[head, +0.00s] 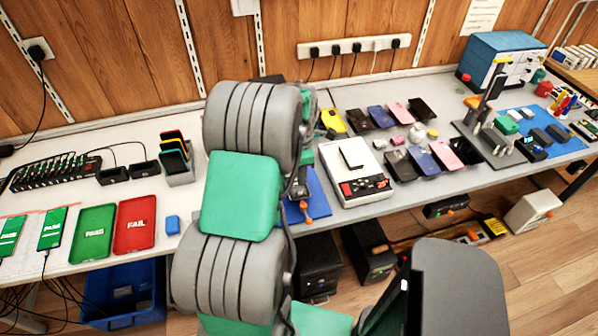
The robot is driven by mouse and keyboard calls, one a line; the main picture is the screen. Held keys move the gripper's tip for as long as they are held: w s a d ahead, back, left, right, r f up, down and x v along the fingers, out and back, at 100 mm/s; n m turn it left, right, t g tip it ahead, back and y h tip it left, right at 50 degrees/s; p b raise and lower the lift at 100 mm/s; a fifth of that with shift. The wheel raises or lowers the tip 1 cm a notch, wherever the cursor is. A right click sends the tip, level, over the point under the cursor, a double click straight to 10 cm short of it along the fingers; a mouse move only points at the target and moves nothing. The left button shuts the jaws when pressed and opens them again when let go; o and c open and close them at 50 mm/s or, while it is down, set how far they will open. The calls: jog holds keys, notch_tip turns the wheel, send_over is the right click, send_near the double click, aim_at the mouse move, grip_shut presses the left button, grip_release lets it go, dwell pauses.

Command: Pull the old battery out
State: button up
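My grey and green arm rises through the middle of the head view and covers part of the bench. A blue mat (320,203) with an orange-knobbed fixture (306,210) shows just right of the arm, partly hidden by it. My gripper cannot be made out; the arm's far end is behind its own links. I cannot pick out the old battery; whatever lies on the hidden part of the mat does not show.
A white device (352,186) with a flat item on top stands right of the mat, several phones (421,162) beyond it. A green PASS tray (95,232) and red FAIL tray (135,223) lie left. A microscope-like stand (490,110) is at right.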

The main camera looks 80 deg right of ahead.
notch_tip(320, 180, down, 7)
jog(key=b, duration=0.4)
jog(key=shift+w+f+b, duration=0.1)
jog(key=shift+f+b, duration=0.1)
jog(key=shift+b, duration=0.1)
grip_shut()
jog(key=shift+r, duration=0.1)
dwell(0.4)
jog(key=shift+r+p, duration=2.3)
jog(key=shift+r, duration=1.2)
